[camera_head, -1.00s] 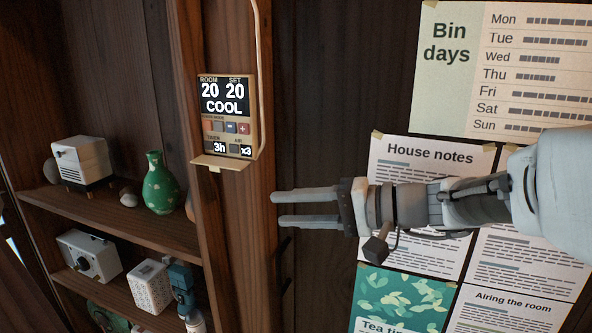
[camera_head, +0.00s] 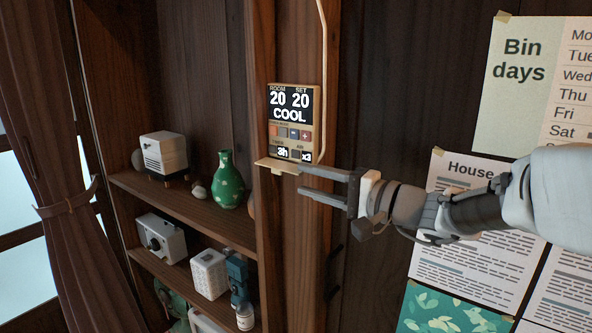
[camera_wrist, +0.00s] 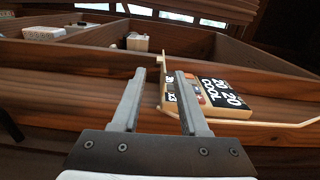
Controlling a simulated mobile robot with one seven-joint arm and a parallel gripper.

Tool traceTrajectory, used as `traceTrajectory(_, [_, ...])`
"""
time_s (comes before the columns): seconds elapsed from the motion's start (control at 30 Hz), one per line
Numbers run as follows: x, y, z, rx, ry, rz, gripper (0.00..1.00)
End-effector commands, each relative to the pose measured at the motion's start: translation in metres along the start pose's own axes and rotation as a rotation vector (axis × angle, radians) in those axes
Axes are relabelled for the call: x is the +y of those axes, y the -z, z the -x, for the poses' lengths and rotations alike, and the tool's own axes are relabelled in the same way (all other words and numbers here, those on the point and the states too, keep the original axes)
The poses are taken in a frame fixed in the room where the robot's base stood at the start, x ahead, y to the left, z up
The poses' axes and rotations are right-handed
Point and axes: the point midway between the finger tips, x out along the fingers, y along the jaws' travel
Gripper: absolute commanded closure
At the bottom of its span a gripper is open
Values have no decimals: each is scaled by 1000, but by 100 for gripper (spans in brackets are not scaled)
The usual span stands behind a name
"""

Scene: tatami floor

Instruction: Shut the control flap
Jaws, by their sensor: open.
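The control panel (camera_head: 291,112) is mounted on a wooden post, its screen reading 20, 20 and COOL, with a row of small buttons below. Its flap (camera_head: 277,166) hangs open at the bottom edge, sticking out like a small ledge with a tab. My gripper (camera_head: 300,180) is open and empty, its fingertips just below and to the right of the flap. In the wrist view the panel (camera_wrist: 222,92) lies sideways beyond the right finger, and the flap (camera_wrist: 167,85) shows as a thin edge close to the fingers (camera_wrist: 155,72). I cannot tell whether they touch.
A pale cable (camera_head: 324,60) runs up the post from the panel's right side. Shelves at left hold a green vase (camera_head: 226,180), a white box-shaped device (camera_head: 165,154) and other items. Paper notices (camera_head: 470,240) cover the wall behind my arm.

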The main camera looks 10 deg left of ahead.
Motion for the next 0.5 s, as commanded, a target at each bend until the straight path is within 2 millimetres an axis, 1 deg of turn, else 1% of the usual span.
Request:
traceTrajectory(0.03, [-1,0,-12,-5,1,-1,56])
traceTrajectory(0.1, [-1,-1,-27,-4,1,-2,56])
traceTrajectory(0.23, [-1,-1,-52,-4,1,-1,56])
traceTrajectory(0.4, [0,0,-74,-2,-1,-1,56])
traceTrajectory(0.5, [0,0,-80,-1,1,0,56])
